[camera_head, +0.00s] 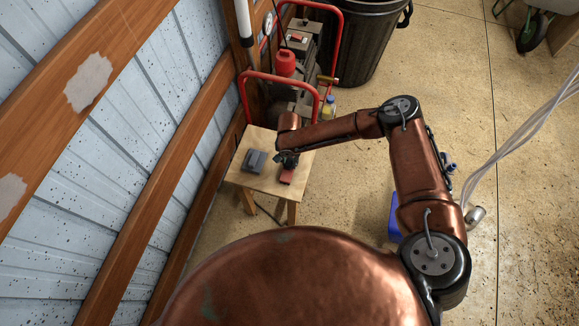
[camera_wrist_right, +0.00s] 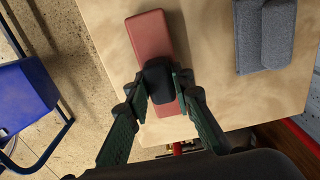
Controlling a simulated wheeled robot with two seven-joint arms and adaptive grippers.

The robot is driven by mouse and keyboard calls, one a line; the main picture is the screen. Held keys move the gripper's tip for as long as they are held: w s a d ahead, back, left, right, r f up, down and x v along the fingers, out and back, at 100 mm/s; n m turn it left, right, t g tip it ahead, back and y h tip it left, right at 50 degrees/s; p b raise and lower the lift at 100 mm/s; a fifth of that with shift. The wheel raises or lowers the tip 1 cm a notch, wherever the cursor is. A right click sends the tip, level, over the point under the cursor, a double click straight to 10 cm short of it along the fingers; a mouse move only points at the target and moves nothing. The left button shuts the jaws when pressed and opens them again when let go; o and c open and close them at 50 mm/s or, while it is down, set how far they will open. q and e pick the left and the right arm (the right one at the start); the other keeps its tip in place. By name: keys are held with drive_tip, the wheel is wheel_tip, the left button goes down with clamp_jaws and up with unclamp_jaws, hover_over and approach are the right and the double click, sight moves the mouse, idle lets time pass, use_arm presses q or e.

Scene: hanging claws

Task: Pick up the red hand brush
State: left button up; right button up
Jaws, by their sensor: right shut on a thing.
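The red hand brush (camera_head: 287,177) is at the front right of a small wooden table (camera_head: 245,179). In the right wrist view the brush (camera_wrist_right: 150,37) is a long red block with a dark raised part in its middle. My right gripper (camera_head: 288,159) is over it from above. In the wrist view the fingers of my right gripper (camera_wrist_right: 158,84) are shut on the brush, one on each side of the dark part. The brush appears at table level; whether it touches the tabletop I cannot tell. My left gripper is not in view.
A grey block-like object (camera_head: 254,161) lies left of the brush on the table. A red-framed machine (camera_head: 290,75) stands close behind the table, with a black bin (camera_head: 363,40) beyond. A wooden-railed metal wall (camera_head: 150,130) is at the left. Open floor lies right.

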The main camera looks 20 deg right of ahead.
drive_tip(key=shift+r, duration=0.1)
clamp_jaws()
drive_tip(key=shift+r, duration=0.6)
use_arm(q)
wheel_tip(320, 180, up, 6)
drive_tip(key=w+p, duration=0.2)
drive_tip(key=p, duration=0.3)
drive_tip(key=shift+p, duration=0.4)
use_arm(e)
drive_tip(key=s+a+r, duration=0.2)
drive_tip(key=s+r, duration=0.4)
drive_tip(key=s+a+r, duration=0.2)
drive_tip(key=s+r, duration=0.3)
drive_tip(key=s, duration=0.2)
drive_tip(key=shift+a+r, duration=0.3)
drive_tip(key=shift+r, duration=0.05)
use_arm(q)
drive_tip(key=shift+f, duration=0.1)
use_arm(e)
drive_tip(key=shift+s, duration=0.1)
